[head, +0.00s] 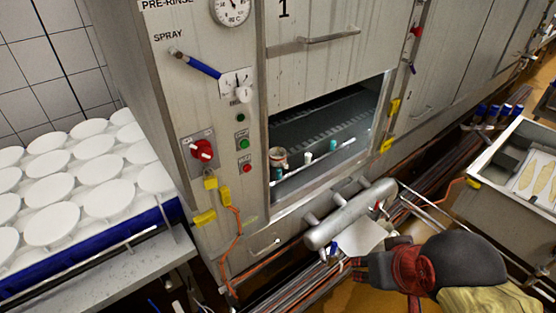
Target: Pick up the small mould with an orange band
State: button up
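A small pale cup-shaped mould (279,159) stands at the left end of the machine's opening, near the front edge. It has a reddish-orange band near its top, though at this size the band's exact colour is hard to tell. Small teal and white pieces (307,158) stand in a row to its right, and a teal piece (333,146) is farther along. The mould's lower part is partly hidden by the sill. I cannot make out my gripper in the head view, and nothing is seen touching the mould.
The steel machine (285,80) surrounds the opening. A grey cylinder (350,214) with pipes sits below it. A dark rounded shape (464,260) with red and tan parts, unclear, fills the lower right. White discs (108,197) cover a blue-edged rack at left. A steel bin (500,183) stands right.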

aim_at(277, 155)
jog(key=u, duration=0.5)
jog(key=i+l+u, duration=0.3)
jog(key=l, duration=0.2)
jog(key=l+u, duration=0.35)
jog(key=l, duration=0.15)
jog(key=i+l+u, duration=0.1)
jog(key=l+u, duration=0.2)
jog(key=l, duration=0.3)
jog(key=i+l, duration=0.1)
jog(key=l, duration=0.9)
jog(key=l+u, duration=0.15)
jog(key=l, duration=0.8)
